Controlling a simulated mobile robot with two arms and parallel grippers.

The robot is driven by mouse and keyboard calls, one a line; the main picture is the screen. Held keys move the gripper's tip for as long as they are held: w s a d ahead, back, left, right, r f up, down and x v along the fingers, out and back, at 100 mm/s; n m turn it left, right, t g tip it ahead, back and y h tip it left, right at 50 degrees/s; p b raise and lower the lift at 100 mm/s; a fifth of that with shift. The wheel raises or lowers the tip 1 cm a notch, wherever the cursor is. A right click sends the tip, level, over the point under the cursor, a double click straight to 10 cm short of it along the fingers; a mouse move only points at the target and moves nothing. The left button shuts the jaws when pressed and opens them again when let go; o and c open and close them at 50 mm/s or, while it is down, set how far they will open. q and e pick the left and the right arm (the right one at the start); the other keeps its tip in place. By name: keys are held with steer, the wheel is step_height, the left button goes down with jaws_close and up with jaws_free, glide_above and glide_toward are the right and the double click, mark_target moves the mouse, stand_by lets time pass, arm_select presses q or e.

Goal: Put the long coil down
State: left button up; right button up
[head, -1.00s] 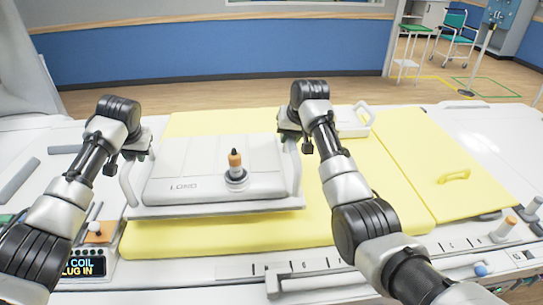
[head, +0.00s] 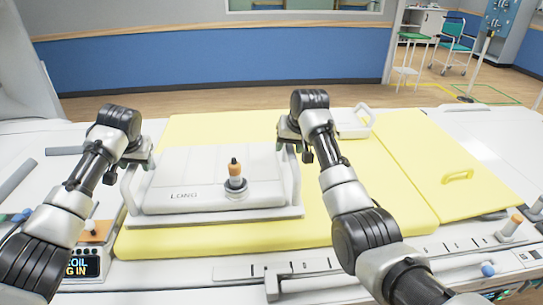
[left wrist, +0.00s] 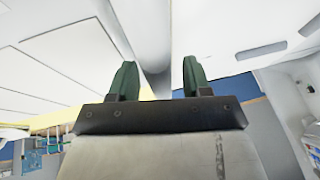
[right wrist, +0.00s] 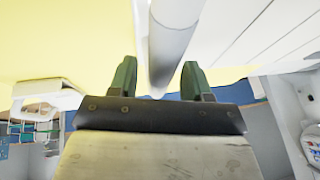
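The long coil (head: 205,190), a pale grey slab marked LONG, lies flat on the yellow mat (head: 340,200). An orange and black plug (head: 235,175) stands on its top. My left gripper (head: 138,165) is at the coil's left handle (head: 129,190); in the left wrist view the fingers (left wrist: 160,80) stand apart on either side of the handle bar. My right gripper (head: 290,138) is at the right handle (head: 294,170); in the right wrist view its fingers (right wrist: 158,80) also stand apart with the bar between them. Finger contact is hard to judge.
A smaller white coil (head: 355,122) with a handle lies behind my right arm. A yellow pad (head: 430,165) with a handle is at right. A lit display (head: 82,268) mentioning the coil is at lower left. Bare mat shows right of the long coil.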

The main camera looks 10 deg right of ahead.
steer(key=shift+w+f, duration=0.1)
arm_select(q)
steer(key=shift+d+r, duration=0.1)
steer(key=shift+r, duration=0.25)
arm_select(e)
steer(key=shift+r, duration=0.35)
arm_select(q)
steer(key=v, duration=1.1)
steer(key=shift+s, duration=0.2)
arm_select(e)
steer(key=v, duration=1.1)
steer(key=shift+s, duration=0.25)
steer(key=shift+r, duration=0.1)
